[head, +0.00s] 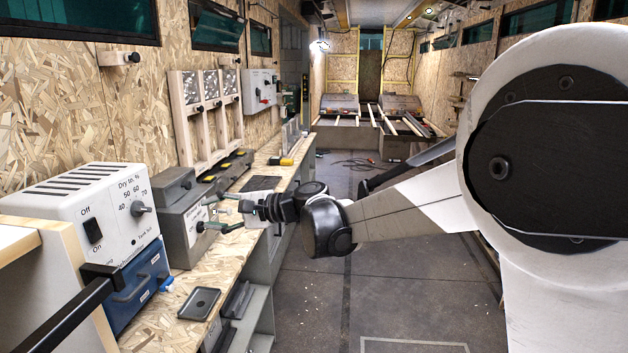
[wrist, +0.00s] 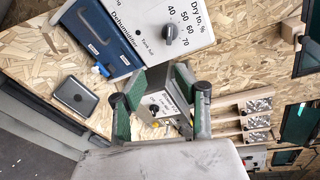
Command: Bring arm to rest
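My gripper (head: 222,213) is at the end of my outstretched arm, which reaches left from the right side of the head view. The gripper hangs over the front edge of the workbench, close to a grey box (head: 192,228). In the wrist view my gripper (wrist: 157,82) shows two green-padded fingers spread apart, with nothing between them. Whether a fingertip touches the grey box cannot be told.
A white dehumidifier (head: 97,208) with a blue tank (head: 137,287) stands at the near left. A dark shallow tray (head: 199,304) lies on the OSB workbench (head: 165,330). Wooden racks (head: 207,120) line the wall.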

